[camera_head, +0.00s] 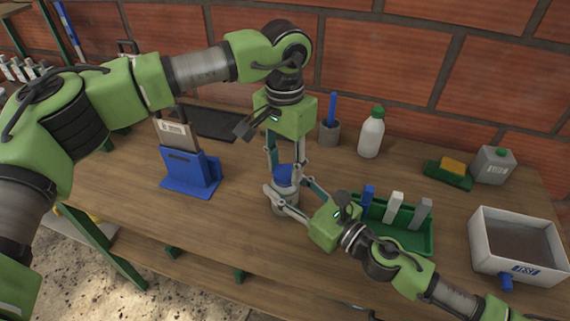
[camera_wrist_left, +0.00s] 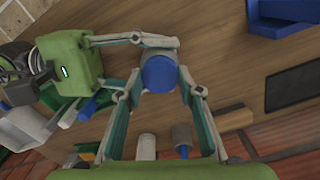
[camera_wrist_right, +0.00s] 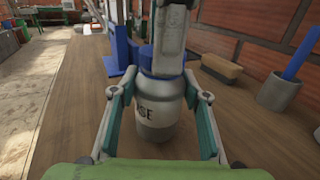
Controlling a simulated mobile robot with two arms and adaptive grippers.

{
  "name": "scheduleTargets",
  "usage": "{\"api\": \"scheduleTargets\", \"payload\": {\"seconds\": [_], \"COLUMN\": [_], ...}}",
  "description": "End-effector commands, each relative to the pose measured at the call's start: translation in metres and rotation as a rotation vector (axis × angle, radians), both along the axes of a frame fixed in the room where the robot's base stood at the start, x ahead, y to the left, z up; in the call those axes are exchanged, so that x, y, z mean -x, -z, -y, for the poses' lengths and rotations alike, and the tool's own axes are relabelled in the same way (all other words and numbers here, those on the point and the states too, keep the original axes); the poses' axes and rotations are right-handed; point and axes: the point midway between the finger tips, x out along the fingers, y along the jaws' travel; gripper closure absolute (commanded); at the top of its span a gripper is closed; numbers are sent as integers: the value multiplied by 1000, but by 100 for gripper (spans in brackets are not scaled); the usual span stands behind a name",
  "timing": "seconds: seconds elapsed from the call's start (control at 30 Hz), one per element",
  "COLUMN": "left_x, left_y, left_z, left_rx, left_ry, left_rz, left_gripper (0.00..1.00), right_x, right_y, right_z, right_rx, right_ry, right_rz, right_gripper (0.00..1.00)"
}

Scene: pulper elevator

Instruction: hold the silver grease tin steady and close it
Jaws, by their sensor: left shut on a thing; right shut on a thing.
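The silver grease tin (camera_head: 285,204) stands upright on the wooden bench; its body with dark lettering shows in the right wrist view (camera_wrist_right: 158,112). The blue lid (camera_head: 283,174) sits on top of the tin and also shows in the left wrist view (camera_wrist_left: 158,73). My left gripper (camera_head: 285,167) points down from above and is shut on the lid. My right gripper (camera_head: 288,196) comes in from the right and is shut around the tin's body. The seam between lid and tin is partly hidden by the fingers, so I cannot tell how tightly it sits.
A green tray (camera_head: 405,238) with blue, white and grey pieces lies close to my right gripper. A blue holder (camera_head: 190,172) stands left. Behind are a grey cup (camera_head: 329,133), a white bottle (camera_head: 371,137) and a grey can (camera_head: 492,165). A white box (camera_head: 483,246) stands right.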

Motion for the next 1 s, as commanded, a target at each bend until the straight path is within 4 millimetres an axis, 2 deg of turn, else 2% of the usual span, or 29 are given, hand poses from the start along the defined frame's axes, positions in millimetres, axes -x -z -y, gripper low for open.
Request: {"api": "scheduleTargets", "payload": {"seconds": [0.1, 0.23, 0.6, 0.63, 0.67, 1.0], "left_x": [-1, -1, -1, -1, -1, 0], "left_y": [0, 0, -1, -1, 0, -1], "left_z": [0, 0, 0, 0, -1, 0], "left_rx": [0, 0, -1, -1, -1, 0], "left_ry": [177, 297, 334, 334, 334, 333], "left_rz": [1, 1, 2, 2, 2, 1], "left_gripper": [72, 72, 72, 58, 51, 49], "right_x": [0, 0, 0, 0, 0, 0], "right_y": [1, 1, 1, 1, 1, 1], "right_z": [0, 0, 0, 0, 0, 0], "right_rx": [1, 1, 1, 1, 1, 1], "right_ry": [0, 0, 0, 0, 0, 0], "right_rz": [-1, -1, -1, -1, -1, -1], "right_gripper": [100, 100, 100, 100, 100, 100]}}
